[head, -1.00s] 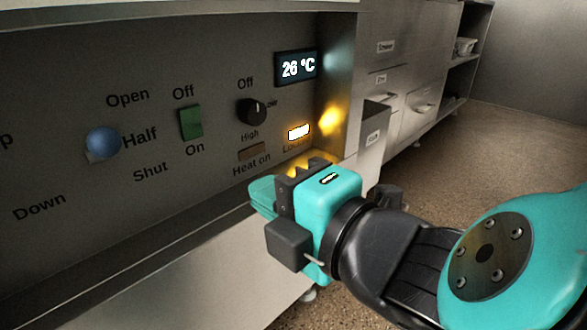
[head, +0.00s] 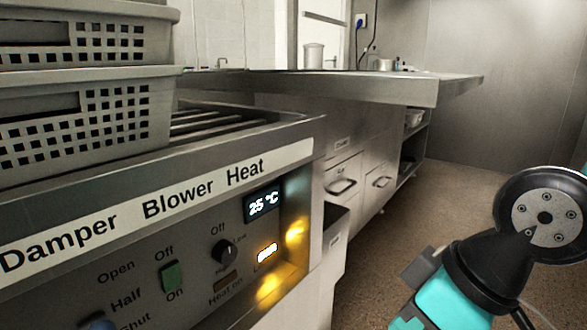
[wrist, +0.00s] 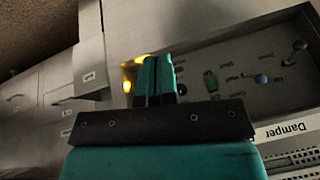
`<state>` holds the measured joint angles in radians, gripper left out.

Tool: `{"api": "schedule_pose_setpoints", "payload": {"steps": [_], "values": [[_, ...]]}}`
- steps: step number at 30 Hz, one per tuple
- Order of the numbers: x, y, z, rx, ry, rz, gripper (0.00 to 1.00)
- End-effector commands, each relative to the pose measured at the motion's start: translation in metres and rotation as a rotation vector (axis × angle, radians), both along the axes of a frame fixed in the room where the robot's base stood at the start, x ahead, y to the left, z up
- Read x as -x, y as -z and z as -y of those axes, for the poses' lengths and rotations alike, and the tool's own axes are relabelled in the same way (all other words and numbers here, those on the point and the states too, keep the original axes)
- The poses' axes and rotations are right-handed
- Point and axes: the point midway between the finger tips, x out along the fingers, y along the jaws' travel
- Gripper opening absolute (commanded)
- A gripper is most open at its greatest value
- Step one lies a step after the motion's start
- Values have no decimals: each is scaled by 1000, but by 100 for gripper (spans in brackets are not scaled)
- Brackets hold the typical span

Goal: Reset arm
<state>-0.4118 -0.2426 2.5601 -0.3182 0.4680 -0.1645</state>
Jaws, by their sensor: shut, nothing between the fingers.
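My gripper shows in the wrist view (wrist: 154,80) with its two teal fingers together and nothing between them. In the head view my arm is at the lower right, and only part of the teal gripper body shows at the bottom edge; the fingertips are out of that picture. The gripper is apart from the control panel (head: 130,290), which lies to its left. The display (head: 263,203) reads 25 °C.
Grey perforated baskets (head: 125,120) are stacked at the left on top of the unit. A metal counter (head: 400,88) with drawers (head: 341,185) runs behind. A grey bin (head: 336,235) stands beside the panel. The speckled floor (head: 385,235) is open at the right.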

Motion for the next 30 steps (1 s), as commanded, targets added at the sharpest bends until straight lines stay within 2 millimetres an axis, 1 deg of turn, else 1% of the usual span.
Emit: {"api": "schedule_pose_setpoints", "payload": {"steps": [1,5,6,11,14,17,18,20,21,23,24,29,30], "values": [[9,-21,9,-1,42,-67,0],[38,-52,28,16,129,-249,0],[37,-63,25,16,117,-241,0],[37,-101,25,17,112,-239,0],[36,-130,24,17,110,-238,0],[36,-166,24,17,111,-237,0],[36,-181,24,17,111,-237,0],[36,-205,24,17,110,-236,0],[36,-220,24,17,110,-236,0],[36,-242,24,17,110,-236,0],[36,-257,24,17,110,-236,0],[36,-316,24,17,110,-236,0],[36,-331,24,17,110,-236,0]]}}
